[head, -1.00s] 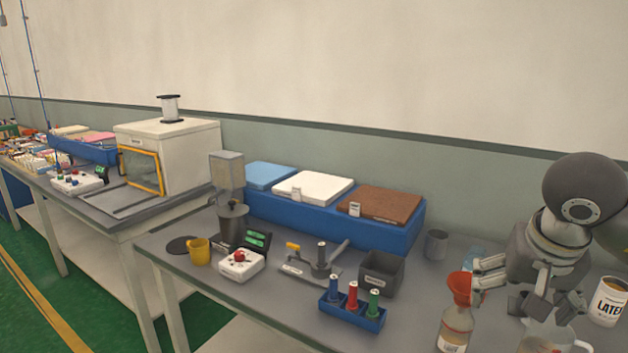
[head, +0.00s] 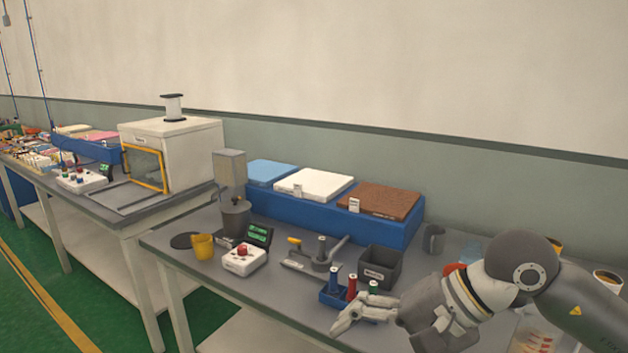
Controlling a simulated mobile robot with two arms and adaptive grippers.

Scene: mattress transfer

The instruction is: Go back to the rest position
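My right gripper (head: 372,318) reaches in from the lower right, its grey fingers pointing left over the front part of the near bench (head: 225,280). Its fingers look spread apart, and nothing shows between them. The fingers partly cover the blue rack (head: 332,297) with its coloured spools; whether they touch it cannot be told. My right arm covers much of the bench's right side. My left gripper is out of view.
A dark bin (head: 380,268), a grey mug (head: 434,240) and a clamp tool (head: 318,258) stand near the arm. A blue stand (head: 330,222) with coloured foam pads lies behind.

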